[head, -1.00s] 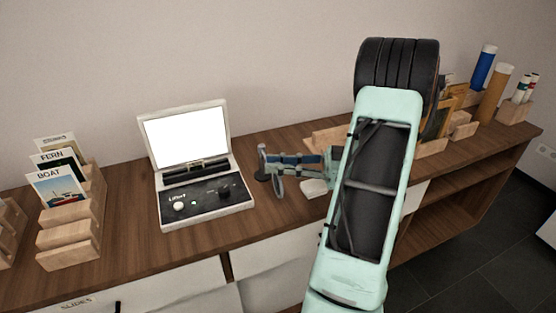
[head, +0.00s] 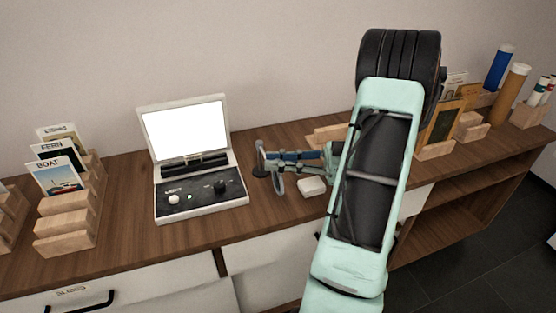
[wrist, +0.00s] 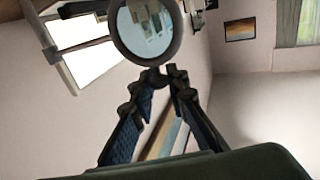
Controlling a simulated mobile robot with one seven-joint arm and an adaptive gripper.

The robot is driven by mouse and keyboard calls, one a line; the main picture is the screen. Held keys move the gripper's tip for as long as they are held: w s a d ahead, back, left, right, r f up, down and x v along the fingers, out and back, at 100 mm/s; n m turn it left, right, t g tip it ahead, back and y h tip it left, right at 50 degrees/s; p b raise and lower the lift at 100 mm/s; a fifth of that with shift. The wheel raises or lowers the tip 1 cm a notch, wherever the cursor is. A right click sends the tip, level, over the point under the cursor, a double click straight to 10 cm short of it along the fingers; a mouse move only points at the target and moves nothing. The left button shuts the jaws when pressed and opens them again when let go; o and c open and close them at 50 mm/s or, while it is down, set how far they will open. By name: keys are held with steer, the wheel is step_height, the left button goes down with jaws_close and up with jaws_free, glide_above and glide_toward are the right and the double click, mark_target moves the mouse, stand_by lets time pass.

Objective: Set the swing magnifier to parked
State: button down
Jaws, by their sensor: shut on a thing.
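The swing magnifier's round, rimmed lens (wrist: 145,28) shows large at the top of the wrist view, just beyond my fingertips. In the head view its ring (head: 277,182) is seen nearly edge-on, to the right of the light box. My gripper (wrist: 162,78) is shut on the magnifier near the base of the lens; the exact contact is small and dark. In the head view my gripper (head: 272,160) points left, above the wooden top. My arm hides part of the counter behind it, and the magnifier's mount cannot be made out.
The light box (head: 200,196) stands open with a lit white screen (head: 186,132). A small white block (head: 312,187) lies below my gripper. Card racks (head: 72,225) stand at left; frames (head: 440,125) and tubes (head: 512,92) stand at right.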

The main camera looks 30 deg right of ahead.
steer(key=shift+d+r, duration=0.15)
steer(key=c, duration=1.9)
jaws_free()
steer(key=shift+c, duration=0.2)
steer(key=v, duration=1.2)
